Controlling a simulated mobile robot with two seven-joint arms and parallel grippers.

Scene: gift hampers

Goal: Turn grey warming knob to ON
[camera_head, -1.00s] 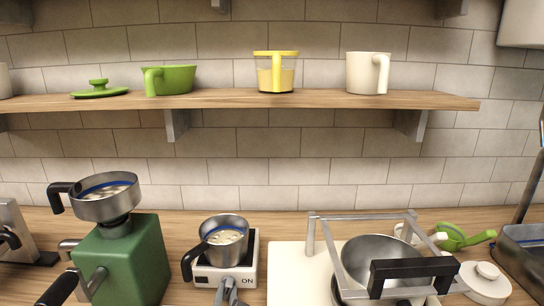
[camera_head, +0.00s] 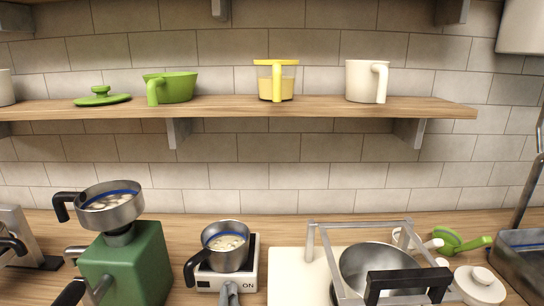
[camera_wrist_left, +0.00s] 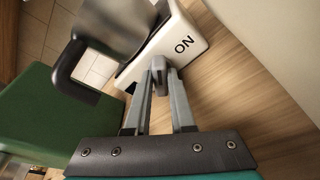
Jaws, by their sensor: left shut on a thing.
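A small white warmer (camera_head: 247,267) marked ON stands on the counter, with a steel pan (camera_head: 229,256) holding pale contents on top. Its ON label also shows in the left wrist view (camera_wrist_left: 184,45). My left gripper (camera_head: 229,293) is at the warmer's front, below the pan. In the left wrist view its grey fingertips (camera_wrist_left: 159,78) are closed around the grey knob (camera_wrist_left: 158,64) on the warmer's front face, beside the ON label. The fingers hide much of the knob, so its exact angle is hard to tell. My right gripper is not in view.
A green grinder-like machine (camera_head: 128,268) with a steel pan stands close left. To the right are a white board (camera_head: 288,270), a steel pot (camera_head: 372,262) and a metal frame with a black handle (camera_head: 408,281). A shelf (camera_head: 230,106) holds cups above.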

